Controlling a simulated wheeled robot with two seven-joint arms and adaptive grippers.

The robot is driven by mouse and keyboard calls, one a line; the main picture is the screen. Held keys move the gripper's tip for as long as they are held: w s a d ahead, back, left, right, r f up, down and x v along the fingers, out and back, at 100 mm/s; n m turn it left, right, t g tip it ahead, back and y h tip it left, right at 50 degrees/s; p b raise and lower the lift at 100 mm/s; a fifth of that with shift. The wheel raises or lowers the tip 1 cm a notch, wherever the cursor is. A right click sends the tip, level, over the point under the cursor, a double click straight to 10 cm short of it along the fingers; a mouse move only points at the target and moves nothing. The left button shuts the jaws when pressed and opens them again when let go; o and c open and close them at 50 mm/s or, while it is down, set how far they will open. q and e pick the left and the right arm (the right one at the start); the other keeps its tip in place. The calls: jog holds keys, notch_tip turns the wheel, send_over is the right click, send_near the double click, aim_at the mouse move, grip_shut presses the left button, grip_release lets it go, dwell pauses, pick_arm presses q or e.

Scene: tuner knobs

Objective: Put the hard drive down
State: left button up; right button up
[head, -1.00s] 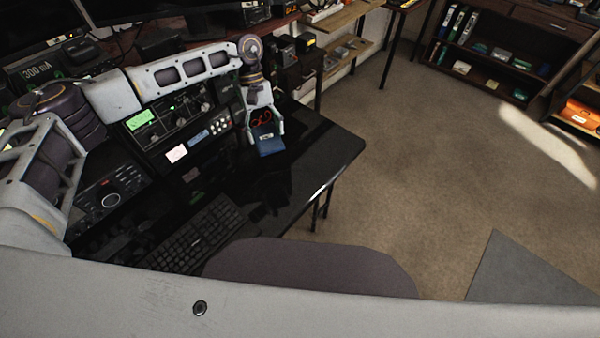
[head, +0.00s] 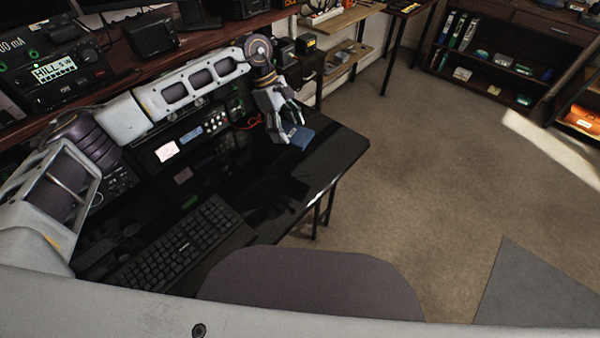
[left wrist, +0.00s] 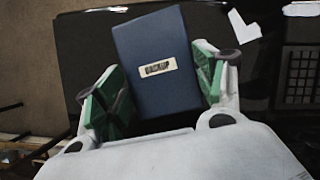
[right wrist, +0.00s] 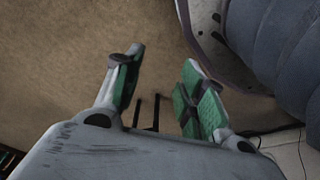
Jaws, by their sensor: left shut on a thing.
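The hard drive, a dark blue box (head: 299,136), is in my left gripper (head: 290,126) over the right part of the glossy black desk (head: 335,160). In the left wrist view the drive (left wrist: 155,50) shows a small pale label, and the green-padded fingers of my left gripper (left wrist: 153,88) stand on both its sides, shut on it. I cannot tell whether the drive touches the desk. My right gripper (right wrist: 163,65) shows only in the right wrist view, open and empty above the carpet.
A black keyboard (head: 185,240) lies on the desk at the front left. Radio units with knobs (head: 190,135) stand behind it, partly covered by my left arm. An orange cable (head: 246,123) is left of the gripper. A grey chair (head: 310,280) is in front. The desk's right end is clear.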

aim_at(298, 128)
pick_arm(q)
jog(key=d+n+b, duration=0.1)
jog(key=d+f+n+t+b, duration=0.1)
jog(key=w+d+n+b, duration=0.1)
jog(key=n, duration=0.1)
jog(key=shift+w+f+t+b, duration=0.1)
jog(key=shift+f+t+b, duration=0.15)
jog(key=shift+t+b, duration=0.1)
jog(key=w+d+f+n+t+y+b, duration=0.1)
jog(key=w+d+n+t+b, duration=0.2)
jog(key=n+b, duration=0.7)
jog(key=shift+d+f+n+t, duration=0.45)
jog(key=shift+d+n, duration=0.15)
jog(key=shift+d, duration=0.5)
pick_arm(e)
jog(key=w+a+r, duration=0.1)
jog(key=w+r, duration=0.1)
jog(key=r, duration=0.4)
jog(key=w+a+r+t+y, duration=0.1)
jog(key=w+r, duration=0.2)
jog(key=r, duration=0.4)
jog(key=shift+a+r, duration=0.15)
jog(key=shift+a, duration=0.25)
